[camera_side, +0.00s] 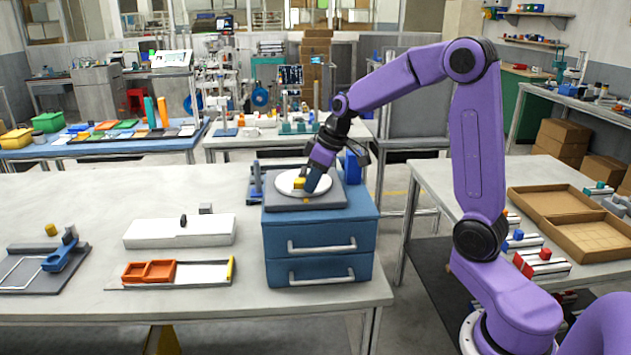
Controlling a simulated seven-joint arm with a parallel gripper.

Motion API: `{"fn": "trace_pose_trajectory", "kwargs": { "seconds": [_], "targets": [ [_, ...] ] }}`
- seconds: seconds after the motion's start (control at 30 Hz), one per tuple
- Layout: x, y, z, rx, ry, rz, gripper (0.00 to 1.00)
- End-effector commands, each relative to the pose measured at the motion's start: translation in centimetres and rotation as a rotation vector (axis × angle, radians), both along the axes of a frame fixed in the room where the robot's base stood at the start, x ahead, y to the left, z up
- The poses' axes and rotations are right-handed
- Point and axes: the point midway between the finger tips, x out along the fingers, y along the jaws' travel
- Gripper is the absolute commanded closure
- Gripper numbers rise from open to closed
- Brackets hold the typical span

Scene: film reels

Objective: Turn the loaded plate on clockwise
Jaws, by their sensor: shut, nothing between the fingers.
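A round white plate (288,187) lies flat on a dark grey square base (277,203) on top of a blue two-drawer cabinet (319,255). A yellow block (299,183) and a dark blue piece sit at the plate's middle and right, close to my fingertips. My gripper (311,183) reaches down from the upper right over the plate, tilted, with its tips at or just above it. The fingers are shut with nothing between them. Whether they touch the plate or the pieces cannot be told. The gripper hides part of the plate's right side.
A blue upright block (352,168) stands behind the plate on the right, and a blue post (257,180) stands at the left. A white box (180,231) and an orange tray (150,272) lie left of the cabinet. The table (90,200) has bare room behind them.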

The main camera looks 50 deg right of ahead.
Motion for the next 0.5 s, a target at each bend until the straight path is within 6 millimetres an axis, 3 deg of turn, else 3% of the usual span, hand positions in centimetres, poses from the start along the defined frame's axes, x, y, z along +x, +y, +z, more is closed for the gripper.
{"fn": "trace_pose_trajectory", "kwargs": {
  "seconds": [0.5],
  "targets": [
    [0.79,1.07,0.0,0.0,-0.001,-0.154,1.0]
  ]
}}
